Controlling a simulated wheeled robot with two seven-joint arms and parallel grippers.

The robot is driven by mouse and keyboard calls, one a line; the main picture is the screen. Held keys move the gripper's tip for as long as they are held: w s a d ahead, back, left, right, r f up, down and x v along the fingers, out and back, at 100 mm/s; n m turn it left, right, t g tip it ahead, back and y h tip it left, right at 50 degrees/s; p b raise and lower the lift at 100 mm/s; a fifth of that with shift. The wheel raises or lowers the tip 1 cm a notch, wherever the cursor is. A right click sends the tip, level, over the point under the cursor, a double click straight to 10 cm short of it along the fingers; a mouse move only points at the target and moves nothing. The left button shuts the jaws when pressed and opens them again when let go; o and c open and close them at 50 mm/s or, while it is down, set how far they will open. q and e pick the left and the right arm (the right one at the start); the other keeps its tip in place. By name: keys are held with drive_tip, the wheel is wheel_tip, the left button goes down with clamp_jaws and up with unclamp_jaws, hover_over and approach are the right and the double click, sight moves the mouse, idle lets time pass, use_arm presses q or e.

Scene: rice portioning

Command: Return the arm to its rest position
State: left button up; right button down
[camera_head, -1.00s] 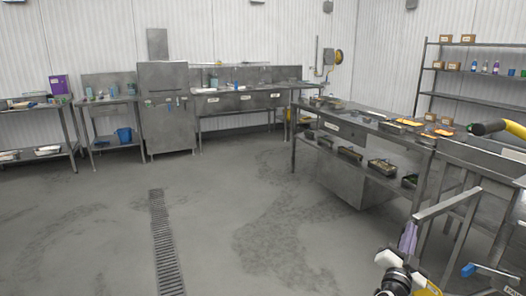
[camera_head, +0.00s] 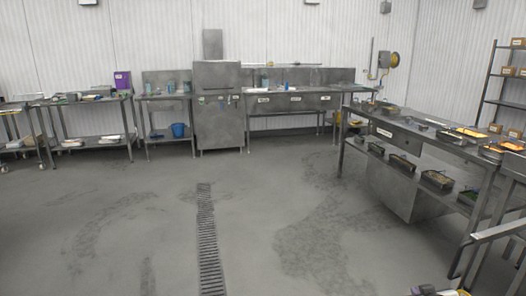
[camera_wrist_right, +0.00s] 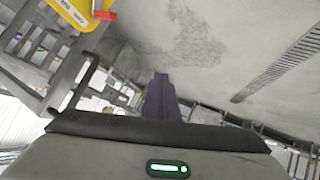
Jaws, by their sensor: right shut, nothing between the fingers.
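My right gripper (camera_wrist_right: 160,98) shows in the right wrist view as dark fingers closed together, with nothing between them. The fingers point out over the grey floor. In the head view only a small piece of what looks like my right gripper (camera_head: 425,290) shows at the bottom edge, right of centre; the rest of it is cut off. My left gripper is in neither view.
A steel table (camera_head: 408,135) with trays stands at the right. Steel benches (camera_head: 290,102) line the back wall. A floor drain (camera_head: 208,240) runs down the open floor. In the wrist view, a yellow labelled part (camera_wrist_right: 75,14) and metal frames are close at left.

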drive_tip(key=s+a+f+n+y, duration=0.1)
drive_tip(key=s+a+f+y, duration=0.1)
drive_tip(key=s+a+f, duration=0.6)
drive_tip(key=s+a+f+n+y, duration=0.15)
drive_tip(key=s+a+f, duration=0.25)
drive_tip(key=s+a, duration=0.7)
drive_tip(key=s+a+r, duration=0.1)
drive_tip(key=s+a, duration=0.2)
drive_tip(key=s, duration=0.3)
drive_tip(key=s+a+r+g+y, duration=0.1)
drive_tip(key=s+a, duration=0.3)
drive_tip(key=s, duration=0.3)
drive_tip(key=s+a+r+y, duration=0.1)
drive_tip(key=s+a, duration=0.2)
drive_tip(key=s, duration=0.3)
drive_tip(key=shift+s+a+r+m+g, duration=0.2)
drive_tip(key=shift+a+r+m+g, duration=0.1)
drive_tip(key=shift+r+m, duration=0.15)
drive_tip(key=shift+d+y, duration=0.15)
drive_tip(key=shift+y, duration=0.1)
